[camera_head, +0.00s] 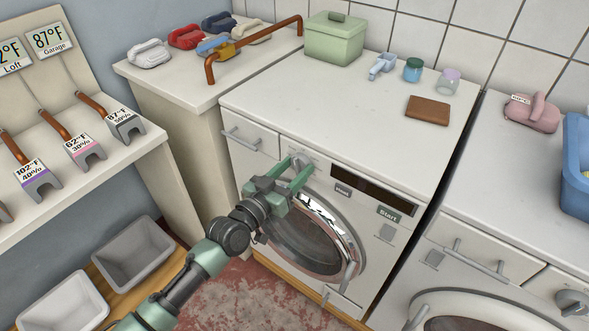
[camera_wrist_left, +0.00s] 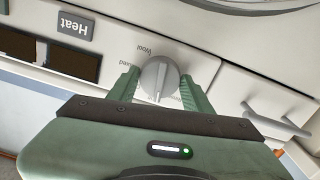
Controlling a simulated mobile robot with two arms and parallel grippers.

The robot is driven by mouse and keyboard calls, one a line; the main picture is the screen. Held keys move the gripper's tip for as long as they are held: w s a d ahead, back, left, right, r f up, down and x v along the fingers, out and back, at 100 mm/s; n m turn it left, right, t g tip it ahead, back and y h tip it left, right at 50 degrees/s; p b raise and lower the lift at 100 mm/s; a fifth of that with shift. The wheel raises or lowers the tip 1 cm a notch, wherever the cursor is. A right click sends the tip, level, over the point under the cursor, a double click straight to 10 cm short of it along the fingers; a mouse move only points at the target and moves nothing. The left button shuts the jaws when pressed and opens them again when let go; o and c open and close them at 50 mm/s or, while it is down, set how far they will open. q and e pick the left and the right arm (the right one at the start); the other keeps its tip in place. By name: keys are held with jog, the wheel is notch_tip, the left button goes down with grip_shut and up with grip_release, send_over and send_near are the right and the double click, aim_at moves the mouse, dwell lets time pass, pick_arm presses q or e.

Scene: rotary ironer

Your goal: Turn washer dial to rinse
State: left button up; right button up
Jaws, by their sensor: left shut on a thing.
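The washer (camera_head: 385,262) has a round glass door and a front panel with a dark display and a Start button. Its round grey dial (camera_wrist_left: 158,80) shows in the left wrist view between the fingers of my left gripper (camera_wrist_left: 164,88). The dial has a raised grip bar. The word "Wool" and a partly hidden word are printed beside it; I cannot read a rinse mark. In the head view my left gripper (camera_head: 299,166) reaches the upper left of the panel, shut on the dial and mostly hiding it. My right gripper is not in view.
A brown wallet-like block (camera_head: 428,110), small jars and a green box (camera_head: 334,38) stand on the washer top. A second machine (camera_head: 480,275) stands at the right.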

pick_arm(q)
jog(key=n, duration=0.4)
jog(key=shift+n, duration=1.4)
jog(key=o, duration=1.4)
jog(key=shift+c, duration=0.2)
jog(key=b+v, duration=0.1)
jog(key=v, duration=0.7)
jog(key=shift+w, duration=0.1)
